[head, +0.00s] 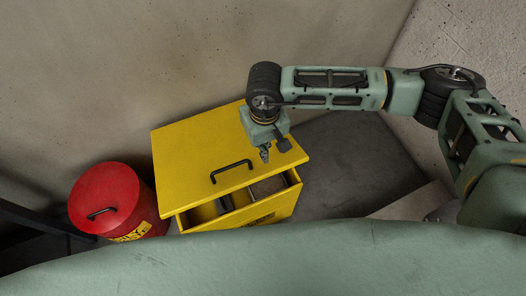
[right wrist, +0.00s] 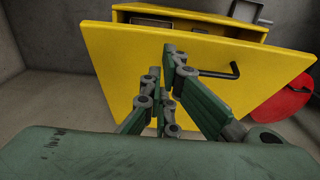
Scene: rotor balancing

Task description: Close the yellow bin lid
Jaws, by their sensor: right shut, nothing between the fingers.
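The yellow bin (head: 283,207) stands on the floor with its flat yellow lid (head: 187,147) over it. The lid is tilted, with a gap along its front edge through which the dark inside shows. A black bar handle (head: 231,171) is on the lid near that edge. My right gripper (head: 265,154) is shut and empty over the right part of the lid; I cannot tell whether it touches. In the right wrist view the fingers (right wrist: 171,75) overlap the lid (right wrist: 112,52), with the open bin front beyond. My left gripper is not in view.
A red round can (head: 104,196) with a black handle on its lid stands close to the left of the bin. A wall rises behind both. Dark floor (head: 355,155) to the right of the bin is clear.

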